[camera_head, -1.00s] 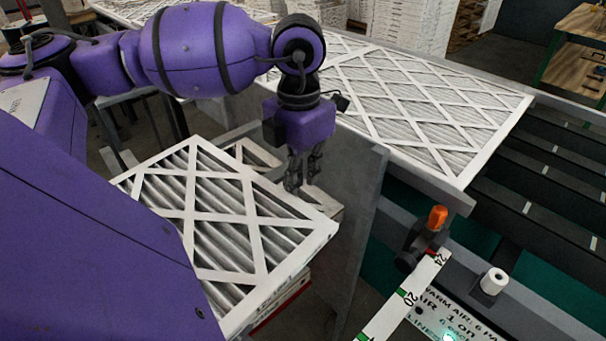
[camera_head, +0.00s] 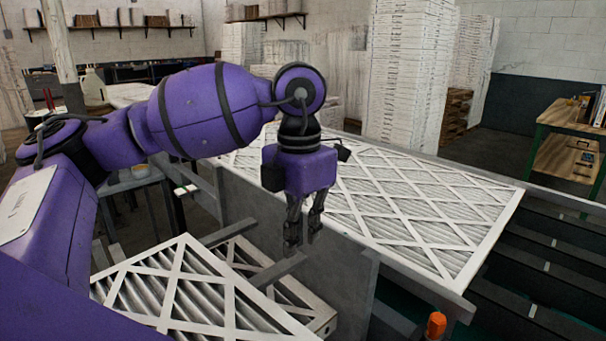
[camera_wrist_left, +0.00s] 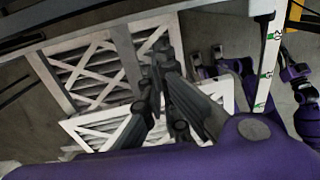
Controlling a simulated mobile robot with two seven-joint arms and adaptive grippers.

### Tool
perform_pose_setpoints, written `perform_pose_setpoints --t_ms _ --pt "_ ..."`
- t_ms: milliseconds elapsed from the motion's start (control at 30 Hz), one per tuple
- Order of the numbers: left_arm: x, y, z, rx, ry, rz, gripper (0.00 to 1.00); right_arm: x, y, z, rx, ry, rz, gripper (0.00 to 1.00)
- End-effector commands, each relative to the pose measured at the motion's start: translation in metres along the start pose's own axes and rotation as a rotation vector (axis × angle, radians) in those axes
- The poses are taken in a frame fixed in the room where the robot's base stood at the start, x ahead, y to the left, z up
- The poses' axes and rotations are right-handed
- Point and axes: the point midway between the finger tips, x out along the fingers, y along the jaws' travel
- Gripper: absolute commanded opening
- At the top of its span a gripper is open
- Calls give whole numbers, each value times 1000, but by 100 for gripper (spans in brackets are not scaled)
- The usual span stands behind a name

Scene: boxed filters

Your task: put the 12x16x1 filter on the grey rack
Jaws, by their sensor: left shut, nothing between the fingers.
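Which filter is the 12x16x1 one I cannot tell, as no size label is readable. A white-framed pleated filter (camera_head: 185,285) lies at the lower left of the head view. A second one (camera_head: 318,318) lies partly hidden behind it, next to grey upright panels (camera_head: 345,290) that may belong to the grey rack. My left gripper (camera_head: 303,243) hangs pointing down above the second filter, shut and empty, apart from it. In the left wrist view, the gripper's dark fingers (camera_wrist_left: 165,90) show in front of white lattice-faced filters (camera_wrist_left: 80,72). My right gripper is not identifiable.
A wide surface of lattice-faced filters (camera_head: 420,215) lies beyond the grey panel. A dark slatted conveyor (camera_head: 545,265) runs along the right. An orange knob (camera_head: 435,325) stands at the bottom edge. Tall white stacks (camera_head: 408,80) stand behind.

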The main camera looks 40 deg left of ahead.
Motion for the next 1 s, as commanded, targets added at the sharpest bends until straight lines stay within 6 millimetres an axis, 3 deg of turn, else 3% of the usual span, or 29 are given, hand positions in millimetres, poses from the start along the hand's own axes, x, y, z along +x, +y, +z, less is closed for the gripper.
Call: perform_pose_setpoints --t_ms 300,500,1000 --pt "-79 -1 1 1 -8 -3 0 -7 0 1 8 -8 2 0" --pt "-110 0 0 0 -7 0 0 -12 1 -10 11 7 4 0" --pt "-115 0 0 0 1 -1 0 -14 1 -12 11 9 3 0"
